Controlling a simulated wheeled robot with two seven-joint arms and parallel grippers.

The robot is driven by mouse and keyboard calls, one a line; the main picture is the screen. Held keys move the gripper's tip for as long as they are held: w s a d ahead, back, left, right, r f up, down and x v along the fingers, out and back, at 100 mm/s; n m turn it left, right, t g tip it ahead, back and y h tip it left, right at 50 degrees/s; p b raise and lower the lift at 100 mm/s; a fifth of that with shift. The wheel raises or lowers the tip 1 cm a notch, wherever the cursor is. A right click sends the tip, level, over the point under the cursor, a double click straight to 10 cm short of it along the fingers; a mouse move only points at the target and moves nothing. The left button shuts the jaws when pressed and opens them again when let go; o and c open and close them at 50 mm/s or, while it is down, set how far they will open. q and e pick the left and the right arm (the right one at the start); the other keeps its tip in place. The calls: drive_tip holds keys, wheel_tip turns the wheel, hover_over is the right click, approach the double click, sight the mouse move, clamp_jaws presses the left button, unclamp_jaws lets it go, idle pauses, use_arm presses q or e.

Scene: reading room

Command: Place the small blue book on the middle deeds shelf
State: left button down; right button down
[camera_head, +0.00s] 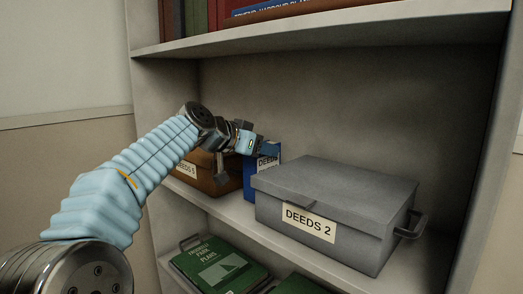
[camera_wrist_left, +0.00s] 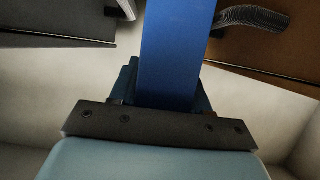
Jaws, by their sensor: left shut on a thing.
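The small blue book (camera_head: 262,178) stands upright on or just above the middle shelf (camera_head: 226,204), in the gap between two boxes. I cannot tell whether its base touches the board. My left gripper (camera_head: 258,149) reaches in from the left and is shut on the book near its top. In the left wrist view the blue book (camera_wrist_left: 178,50) runs straight out from between the fingers of the gripper (camera_wrist_left: 160,92). The book's lower right part is hidden behind the grey box in the head view. My right gripper is not in view.
The grey box labelled DEEDS 2 (camera_head: 335,205) stands close to the right of the book. A brown box labelled DEEDS 5 (camera_head: 212,178) is to its left, partly behind my arm. An upper shelf (camera_head: 320,30) with books is overhead. Green books (camera_head: 218,266) lie on the lower shelf.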

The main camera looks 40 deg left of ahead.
use_arm(q)
drive_tip(key=shift+f, duration=0.1)
drive_tip(key=c, duration=0.5)
unclamp_jaws()
drive_tip(key=shift+r, duration=0.25)
drive_tip(key=b+v, duration=0.1)
drive_tip(key=v, duration=1.1)
drive_tip(key=shift+s+f+b, duration=0.1)
drive_tip(key=shift+f+b, duration=0.05)
drive_tip(key=shift+b, duration=0.15)
